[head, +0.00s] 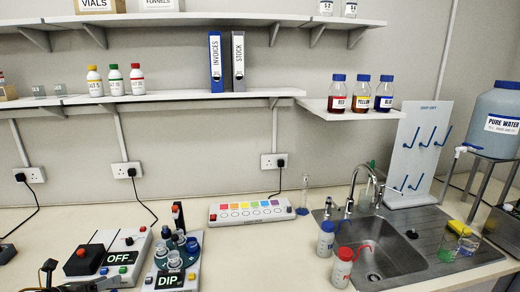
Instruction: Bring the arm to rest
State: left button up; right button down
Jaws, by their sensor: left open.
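My left gripper (48,268) shows only as a small dark part at the bottom left corner, low in front of the OFF device. It is open, and I see nothing held in it. Most of my left arm is outside the picture. My right gripper is not in view.
The white OFF device (122,258) and the DIP device (172,280) with several small vessels stand close to the left gripper. A colour-strip box (250,211), a sink (375,250) and two wash bottles (326,240) are farther right.

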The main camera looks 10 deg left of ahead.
pick_arm(q)
jog(key=s+d+f+n+g+y, duration=0.2)
jog(key=s+d+f+n, duration=0.35)
jog(key=n, duration=0.35)
jog(key=s+d+f+n+g+y, duration=0.1)
jog(key=s+d+f+n+y, duration=0.3)
jog(key=f+n, duration=0.35)
jog(key=s+d+f+n+g+h, duration=0.25)
jog(key=s+d+n+g, duration=0.35)
jog(key=s+d+n, duration=0.85)
notch_tip(320, 180, down, 34)
jog(key=d+g+b, duration=0.1)
jog(key=d+b, duration=0.1)
jog(key=b, duration=0.4)
jog(key=s+a+f+g+b, duration=0.1)
jog(key=s+f+b, duration=0.3)
jog(key=s+f, duration=1.2)
jog(key=shift+s+a+f+g, duration=0.15)
jog(key=shift+a+f+g, duration=0.15)
jog(key=shift+a+f, duration=0.45)
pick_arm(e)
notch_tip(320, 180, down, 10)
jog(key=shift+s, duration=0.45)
